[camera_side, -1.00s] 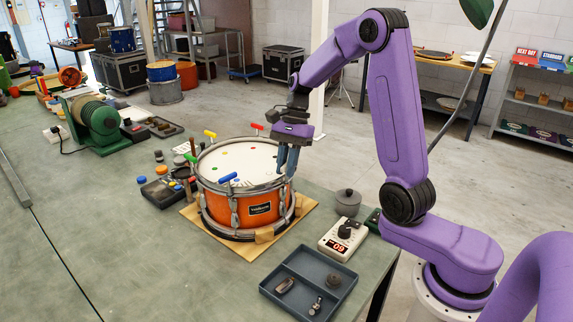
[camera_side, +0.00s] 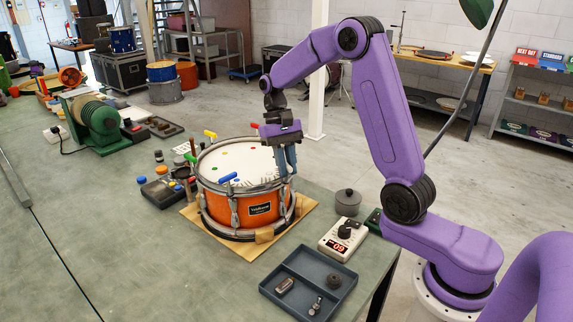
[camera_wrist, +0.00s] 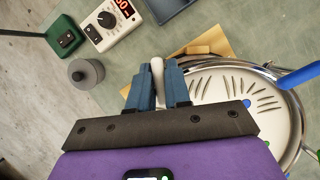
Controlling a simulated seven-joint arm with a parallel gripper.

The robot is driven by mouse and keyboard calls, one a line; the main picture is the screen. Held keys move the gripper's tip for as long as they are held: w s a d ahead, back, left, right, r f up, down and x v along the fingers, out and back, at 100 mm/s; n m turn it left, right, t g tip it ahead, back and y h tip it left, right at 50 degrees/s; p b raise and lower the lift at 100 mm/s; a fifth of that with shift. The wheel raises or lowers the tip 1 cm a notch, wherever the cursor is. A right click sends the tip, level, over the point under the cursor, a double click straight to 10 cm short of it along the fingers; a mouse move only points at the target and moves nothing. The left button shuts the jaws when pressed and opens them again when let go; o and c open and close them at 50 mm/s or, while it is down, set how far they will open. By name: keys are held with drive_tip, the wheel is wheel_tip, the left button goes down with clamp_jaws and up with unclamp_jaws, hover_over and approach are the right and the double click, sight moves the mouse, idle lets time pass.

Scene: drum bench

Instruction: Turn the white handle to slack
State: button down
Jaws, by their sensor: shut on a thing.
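The orange snare drum (camera_side: 222,208) sits on the bench, and its white head (camera_wrist: 215,88) fills the right of the wrist view. My gripper (camera_wrist: 156,75) has its blue fingers closed at the drum's rim. Between them is the white handle (camera_wrist: 157,68), whose rounded end sticks out past the fingertips. In the side view my gripper (camera_side: 286,170) points down at the drum's right rim, and the white handle is hidden there.
Blue (camera_side: 228,177), green (camera_side: 190,158), yellow (camera_side: 210,134) and red (camera_side: 254,125) handles stand around the rim. A dial box (camera_side: 343,238), a lidded grey pot (camera_side: 347,203) and a divided tray (camera_side: 309,284) lie to the right and front.

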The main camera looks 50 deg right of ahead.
drive_tip(key=n+h, duration=0.1)
drive_tip(key=n, duration=0.2)
drive_tip(key=n+h, duration=0.1)
drive_tip(key=n, duration=0.2)
drive_tip(key=shift+n+h, duration=0.3)
drive_tip(key=n+h, duration=0.1)
drive_tip(key=n, duration=0.2)
drive_tip(key=n+h, duration=0.1)
drive_tip(key=n, duration=0.2)
drive_tip(key=shift+r+t, duration=0.1)
drive_tip(key=shift+t, duration=0.3)
drive_tip(key=n+t+h, duration=0.1)
drive_tip(key=n, duration=0.3)
drive_tip(key=shift+n, duration=0.4)
drive_tip(key=shift+n+t+h, duration=0.4)
drive_tip(key=shift+n+t, duration=0.5)
drive_tip(key=shift+n, duration=1.4)
drive_tip(key=c, duration=1.2)
unclamp_jaws()
drive_tip(key=shift+o, duration=0.2)
